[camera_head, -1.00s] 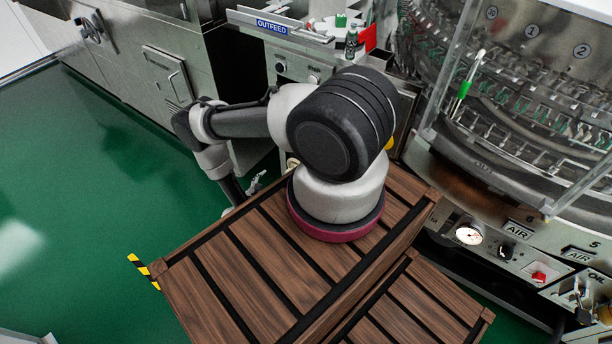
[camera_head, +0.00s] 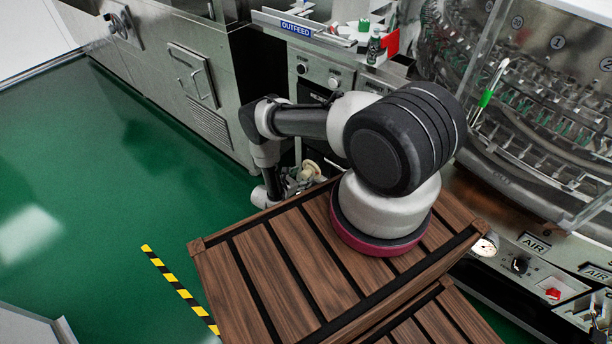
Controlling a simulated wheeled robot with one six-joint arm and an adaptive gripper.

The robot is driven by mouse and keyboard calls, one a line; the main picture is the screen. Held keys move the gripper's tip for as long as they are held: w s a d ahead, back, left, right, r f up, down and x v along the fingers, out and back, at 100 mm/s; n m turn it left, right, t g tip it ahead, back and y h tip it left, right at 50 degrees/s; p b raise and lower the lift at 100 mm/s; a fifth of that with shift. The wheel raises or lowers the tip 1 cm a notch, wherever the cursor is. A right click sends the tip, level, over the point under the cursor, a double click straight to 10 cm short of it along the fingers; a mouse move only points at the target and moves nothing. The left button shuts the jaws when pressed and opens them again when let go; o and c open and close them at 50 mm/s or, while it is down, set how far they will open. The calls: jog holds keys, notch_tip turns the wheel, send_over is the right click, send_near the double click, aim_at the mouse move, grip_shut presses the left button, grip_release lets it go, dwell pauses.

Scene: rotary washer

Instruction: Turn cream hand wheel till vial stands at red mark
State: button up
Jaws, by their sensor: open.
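A small cream hand wheel (camera_head: 313,169) shows low on the machine front, just beyond the wooden slats. My gripper (camera_head: 301,183) is at the end of my arm, low and close to the left of the wheel. It is open, with nothing seen between its fingers. I cannot tell whether it touches the wheel. The washer's rotary rack (camera_head: 545,120) stands at the right behind a clear guard, with several small holders. The task's vial and the red mark cannot be told apart for sure at this size.
A blue OUTFEED sign (camera_head: 296,28) marks the ledge at the top, with a dark bottle (camera_head: 373,48) and a red piece (camera_head: 392,42). A steel cabinet (camera_head: 190,75) stands at the left. Green floor (camera_head: 110,190) is clear there, with a yellow-black strip (camera_head: 180,288).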

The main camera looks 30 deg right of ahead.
aim_at(304, 176)
jog(key=shift+x, duration=1.45)
jog(key=c, duration=1)
jog(key=m+t, duration=0.2)
jog(key=m, duration=0.1)
jog(key=shift+d+y, duration=0.1)
jog(key=shift+y, duration=0.2)
jog(key=shift+c, duration=0.2)
jog(key=o, duration=1)
jog(key=shift+o, duration=0.2)
